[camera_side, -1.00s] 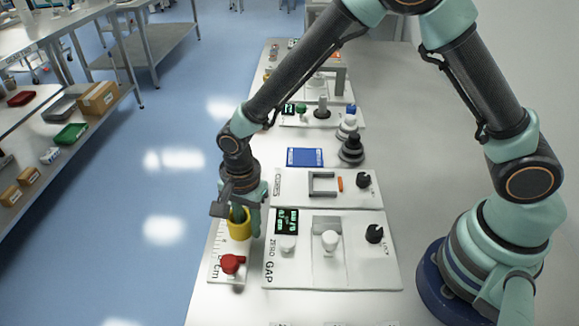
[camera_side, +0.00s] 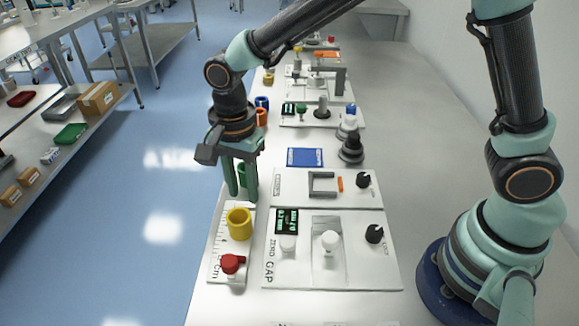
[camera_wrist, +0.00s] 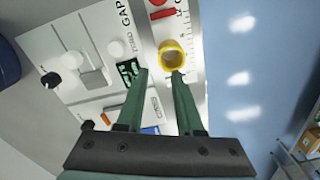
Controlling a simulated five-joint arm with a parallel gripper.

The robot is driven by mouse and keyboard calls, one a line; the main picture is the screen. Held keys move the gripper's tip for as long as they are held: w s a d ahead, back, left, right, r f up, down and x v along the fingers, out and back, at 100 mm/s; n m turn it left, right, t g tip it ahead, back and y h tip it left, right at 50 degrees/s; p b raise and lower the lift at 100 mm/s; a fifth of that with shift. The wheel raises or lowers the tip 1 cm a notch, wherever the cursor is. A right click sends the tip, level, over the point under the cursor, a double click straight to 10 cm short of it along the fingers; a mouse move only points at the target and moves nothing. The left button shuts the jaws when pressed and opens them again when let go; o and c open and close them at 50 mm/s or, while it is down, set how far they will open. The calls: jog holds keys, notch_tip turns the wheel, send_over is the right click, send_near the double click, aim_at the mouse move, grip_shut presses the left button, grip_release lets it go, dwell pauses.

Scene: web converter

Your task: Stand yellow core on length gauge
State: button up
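The yellow core (camera_side: 239,224) stands upright, its open end up, on the white length gauge (camera_side: 215,262) beside the red knob (camera_side: 232,264). The core also shows in the wrist view (camera_wrist: 171,54), on the gauge's printed scale (camera_wrist: 186,20). My gripper (camera_side: 242,196) is open and empty, with its green fingers pointing down just behind and above the core, clear of it. In the wrist view the two fingers (camera_wrist: 158,74) are spread apart with nothing between their tips.
The GAP panel (camera_side: 330,275) with a display and knobs lies right of the gauge. Behind it are another panel (camera_side: 290,188), a blue pad (camera_side: 305,157) and a dark stacked piece (camera_side: 351,148). Orange (camera_side: 261,117) and blue (camera_side: 262,103) cores stand farther back at the table's left edge.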

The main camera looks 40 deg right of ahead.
jog(key=s+d+r+n+t, duration=0.25)
jog(key=d+r+n, duration=0.35)
jog(key=d+r, duration=0.55)
jog(key=s+d+r+n+t, duration=0.1)
jog(key=s+d+n+t, duration=0.2)
jog(key=s+d+n, duration=0.2)
jog(key=d+n, duration=0.2)
jog(key=d, duration=0.2)
jog(key=shift+s+d+r, duration=0.25)
jog(key=shift+d+r, duration=0.1)
jog(key=shift+d, duration=0.05)
